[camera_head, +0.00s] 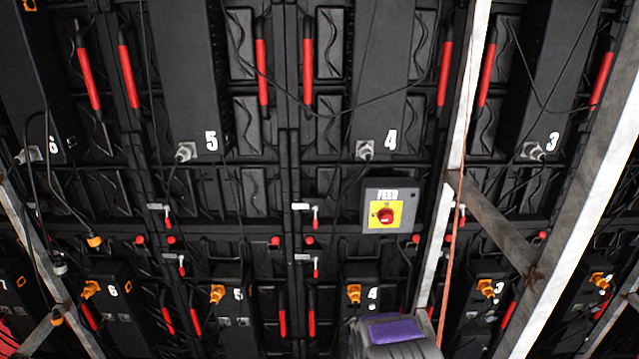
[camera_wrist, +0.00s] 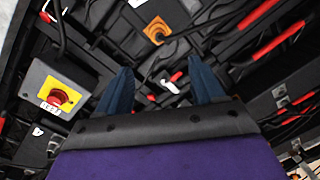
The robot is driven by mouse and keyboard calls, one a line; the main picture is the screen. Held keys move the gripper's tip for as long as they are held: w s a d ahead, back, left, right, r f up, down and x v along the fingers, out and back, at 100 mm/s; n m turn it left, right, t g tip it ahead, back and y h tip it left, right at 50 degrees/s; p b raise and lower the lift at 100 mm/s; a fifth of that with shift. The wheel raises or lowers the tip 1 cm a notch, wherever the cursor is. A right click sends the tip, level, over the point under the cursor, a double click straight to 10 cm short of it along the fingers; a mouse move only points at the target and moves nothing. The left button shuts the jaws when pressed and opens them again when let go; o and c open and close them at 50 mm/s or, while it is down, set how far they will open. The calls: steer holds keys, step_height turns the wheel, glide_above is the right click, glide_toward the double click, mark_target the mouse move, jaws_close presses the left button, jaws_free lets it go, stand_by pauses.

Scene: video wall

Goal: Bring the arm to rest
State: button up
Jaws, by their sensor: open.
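My gripper (camera_wrist: 161,90) shows in the wrist view with its two dark blue fingers spread apart. It is open and nothing is between the fingers. In the head view only a grey and purple part of my arm (camera_head: 396,330) shows at the bottom, right of centre; the fingers cannot be made out there. A grey switch box (camera_head: 390,205) with a red rotary knob on a yellow plate is on the wall above my arm. The same box (camera_wrist: 57,97) is left of my gripper in the wrist view, apart from the fingers.
The black back of the video wall carries numbered modules (camera_head: 385,80), red handles (camera_head: 308,75) and hanging cables. Orange connectors (camera_head: 353,292) run along the lower row. Metal struts (camera_head: 455,160) cross in front on the right, and another (camera_head: 40,270) stands at lower left.

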step_height(320, 180, up, 9)
steer(key=d+m+g, duration=0.1)
steer(key=m+g, duration=0.2)
steer(key=g, duration=0.2)
steer(key=s+r+m+g, duration=0.4)
steer(key=s+r+g, duration=0.1)
steer(key=s+r, duration=0.55)
steer(key=s+r+m+g, duration=0.1)
steer(key=s+r+g, duration=0.2)
steer(key=s, duration=1)
steer(key=s+r+m+g, duration=0.2)
steer(key=s+r, duration=0.3)
steer(key=s, duration=0.7)
steer(key=s+r+m+g, duration=0.1)
steer(key=s+r+g, duration=0.2)
steer(key=s, duration=1)
step_height(320, 180, up, 2)
steer(key=shift+s+a+r+g, duration=0.1)
steer(key=shift+s+a+g, duration=0.2)
steer(key=shift+a, duration=0.1)
steer(key=shift+c, duration=0.2)
